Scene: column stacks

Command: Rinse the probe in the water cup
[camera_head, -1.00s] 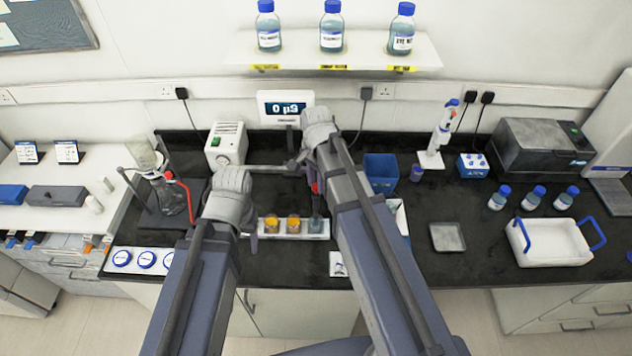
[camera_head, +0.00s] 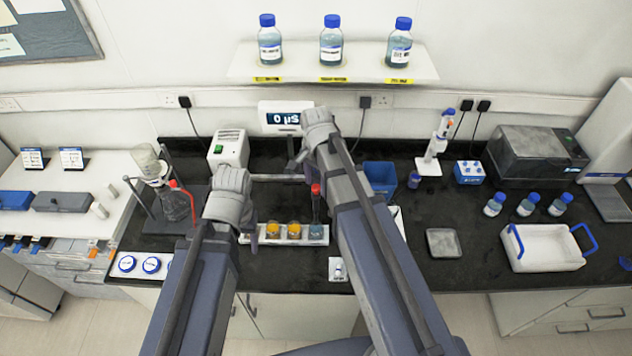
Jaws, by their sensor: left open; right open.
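A probe with a red top (camera_head: 316,189) and a dark shaft stands upright, its lower end at the blue cup (camera_head: 316,232); I cannot tell how deep it sits. The blue cup is the rightmost of three in a white rack (camera_head: 270,239), beside two orange cups (camera_head: 294,230). My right gripper (camera_head: 296,164) is open, behind and left of the probe, apart from it and partly hidden by its wrist. My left gripper (camera_head: 252,222) is open near the rack's left end, mostly hidden behind its own wrist.
A display (camera_head: 284,118) and a white device (camera_head: 228,147) stand at the back. A blue bin (camera_head: 381,175) stands right of my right arm. A stand with a flask (camera_head: 174,203) is at left. The dark bench is clear around the grey dish (camera_head: 443,242).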

